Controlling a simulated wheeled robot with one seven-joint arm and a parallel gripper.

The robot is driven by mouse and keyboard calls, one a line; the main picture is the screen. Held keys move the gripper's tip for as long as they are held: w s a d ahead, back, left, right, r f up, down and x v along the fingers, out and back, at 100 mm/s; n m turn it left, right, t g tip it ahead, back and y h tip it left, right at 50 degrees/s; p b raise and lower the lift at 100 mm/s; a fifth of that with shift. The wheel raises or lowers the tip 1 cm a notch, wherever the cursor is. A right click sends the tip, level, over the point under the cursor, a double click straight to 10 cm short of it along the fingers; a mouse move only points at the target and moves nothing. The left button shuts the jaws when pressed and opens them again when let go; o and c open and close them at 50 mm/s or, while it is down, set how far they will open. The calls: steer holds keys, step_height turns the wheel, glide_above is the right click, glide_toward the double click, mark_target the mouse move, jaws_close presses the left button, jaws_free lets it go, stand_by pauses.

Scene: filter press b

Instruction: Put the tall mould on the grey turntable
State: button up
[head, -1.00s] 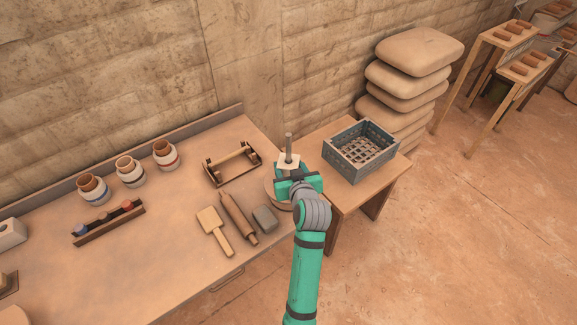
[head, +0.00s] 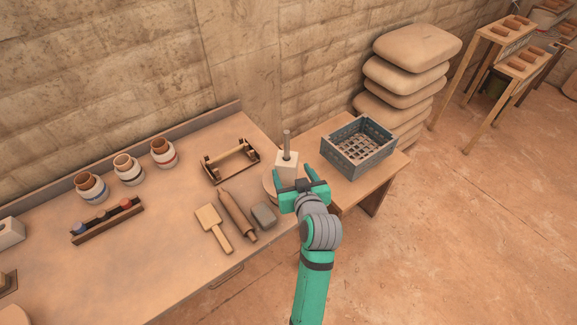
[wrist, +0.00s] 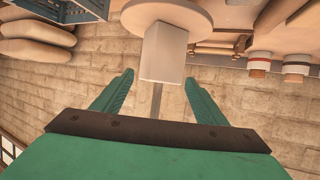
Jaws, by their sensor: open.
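The tall mould (head: 287,168) is a pale, upright block with a thin metal rod rising from its top. It stands on the round, pale turntable (head: 269,184) at the right end of the bench. The wrist view, upside down, shows the mould (wrist: 162,52) resting on the turntable's disc (wrist: 190,14). My gripper (head: 304,187) is open and empty, on the near right side of the mould. In the wrist view the mould's rod lies between the spread fingers in the picture, with visible gaps on both sides. My gripper partly hides the turntable in the head view.
A grey crate (head: 358,146) stands on the side table to the right. A wooden rack (head: 231,161), paddle (head: 214,228), rolling pin (head: 237,215) and grey block (head: 264,216) lie left of the turntable. Several jars stand along the bench's back. Stacked sacks (head: 405,85) are behind the crate.

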steer(key=s+f+m+h, duration=0.1)
steer(key=s+f, duration=0.3)
steer(key=s, duration=0.3)
steer(key=s+d+f+m+h, duration=0.1)
steer(key=s+f, duration=0.2)
steer(key=s, duration=0.5)
steer(key=s+f+m+h, duration=0.1)
steer(key=s+f, duration=0.3)
steer(key=s, duration=0.3)
steer(key=s+a+r+t, duration=0.1)
steer(key=s, duration=0.9)
steer(key=s+a+r+t, duration=0.1)
steer(key=s+r, duration=0.1)
steer(key=s, duration=0.7)
steer(key=shift+s+a, duration=0.3)
steer(key=shift+s, duration=0.05)
steer(key=shift+r, duration=0.1)
